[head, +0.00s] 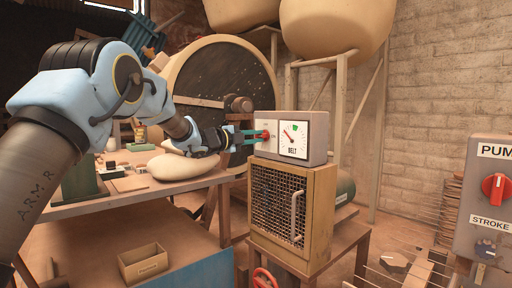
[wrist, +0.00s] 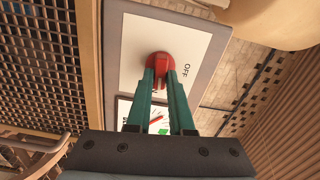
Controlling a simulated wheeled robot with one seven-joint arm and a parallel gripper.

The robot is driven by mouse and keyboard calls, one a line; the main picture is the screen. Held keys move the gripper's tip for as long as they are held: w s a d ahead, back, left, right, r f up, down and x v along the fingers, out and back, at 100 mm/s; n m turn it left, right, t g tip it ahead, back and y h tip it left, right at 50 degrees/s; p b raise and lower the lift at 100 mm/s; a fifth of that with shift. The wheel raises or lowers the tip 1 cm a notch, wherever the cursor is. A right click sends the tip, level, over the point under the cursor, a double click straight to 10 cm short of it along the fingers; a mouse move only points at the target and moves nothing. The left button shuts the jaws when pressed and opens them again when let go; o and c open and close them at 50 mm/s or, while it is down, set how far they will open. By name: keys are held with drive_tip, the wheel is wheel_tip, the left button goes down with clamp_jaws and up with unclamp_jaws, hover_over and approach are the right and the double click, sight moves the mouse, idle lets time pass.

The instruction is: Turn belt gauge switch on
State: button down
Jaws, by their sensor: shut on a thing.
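The belt gauge box (head: 315,130) is a grey box with a dial labelled BELT, standing on a mesh-fronted cabinet. Its switch is a red knob (head: 266,135) on the white plate left of the dial; it also shows in the wrist view (wrist: 157,68). My gripper (head: 262,135) reaches the knob from the left, and its two green fingers (wrist: 160,80) are shut on the knob. OFF is readable on the plate beside the knob in the wrist view. The fingers hide part of the knob and the plate. The dial needle points to the upper left in the head view.
The mesh cabinet (head: 292,205) with a curved handle stands under the gauge box. A table (head: 120,185) with a pale sack (head: 177,166) is at left. A pump panel (head: 487,200) with a red knob is at right. A small open box (head: 143,263) sits low at left.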

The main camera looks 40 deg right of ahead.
drive_tip(key=shift+f+m+b, duration=0.15)
drive_tip(key=shift+m+b, duration=0.4)
drive_tip(key=shift+m, duration=0.05)
drive_tip(key=c, duration=0.8)
unclamp_jaws()
drive_tip(key=a, duration=1)
drive_tip(key=shift+w+a+b, duration=0.3)
drive_tip(key=shift+a+b, duration=0.05)
drive_tip(key=shift+a, duration=0.05)
